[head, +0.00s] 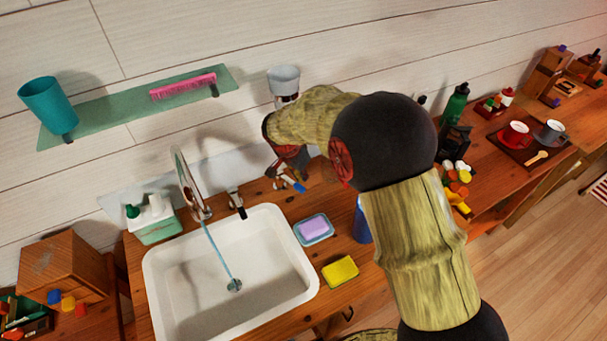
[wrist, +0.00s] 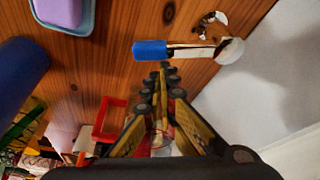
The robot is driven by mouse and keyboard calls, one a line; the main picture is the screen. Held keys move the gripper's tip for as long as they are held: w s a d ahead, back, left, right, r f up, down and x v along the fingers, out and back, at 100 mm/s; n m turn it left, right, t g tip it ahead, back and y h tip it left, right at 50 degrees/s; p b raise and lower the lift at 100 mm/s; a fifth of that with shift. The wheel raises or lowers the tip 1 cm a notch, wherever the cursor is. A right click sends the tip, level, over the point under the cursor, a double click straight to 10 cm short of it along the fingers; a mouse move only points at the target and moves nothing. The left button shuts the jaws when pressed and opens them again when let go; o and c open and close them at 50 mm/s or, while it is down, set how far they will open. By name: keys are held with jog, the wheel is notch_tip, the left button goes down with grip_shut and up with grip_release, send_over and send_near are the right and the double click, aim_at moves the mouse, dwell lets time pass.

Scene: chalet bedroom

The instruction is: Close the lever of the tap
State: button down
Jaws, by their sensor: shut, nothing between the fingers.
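The tap lever with a blue grip shows in the wrist view (wrist: 152,50), its metal arm running right to a round metal end beside the white sink. In the head view the blue-tipped lever (head: 299,187) is on the wooden counter behind the sink, partly covered by my arm. My gripper (wrist: 163,72) is shut and empty, its fingertips right beside the lever near the blue grip; I cannot tell whether they touch. In the head view my gripper (head: 285,168) is mostly hidden by my wrist. A thin stream of water (head: 219,255) runs into the white sink (head: 190,285).
A purple soap on a blue dish (head: 313,229) and a yellow sponge (head: 340,271) lie right of the sink. A blue cylinder (head: 362,222) stands near my arm. A dark-handled metal fitting (head: 237,203) is on the sink's back edge. A glass shelf (head: 120,115) hangs above.

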aim_at(299, 186)
jog(key=shift+s+a+f+m+b, duration=0.2)
jog(key=shift+s+a+m+b, duration=0.25)
jog(key=shift+m+b, duration=0.5)
jog(key=shift+s+a+m+g+h+b, duration=0.3)
jog(key=shift+s+m+g+h+b, duration=0.15)
jog(key=shift+s+m, duration=0.15)
jog(key=shift+s+a+r+m, duration=0.2)
jog(key=shift+s+a+m, duration=0.05)
jog(key=shift+s+a, duration=0.2)
jog(key=shift+d, duration=0.1)
jog(key=d, duration=0.1)
jog(key=w+d, duration=0.1)
jog(key=d, duration=0.2)
jog(key=shift+w+b, duration=0.3)
jog(key=shift+w, duration=0.1)
jog(key=p+v, duration=0.2)
jog(key=v, duration=0.8)
jog(key=shift+a+p, duration=0.2)
jog(key=shift+p, duration=0.15)
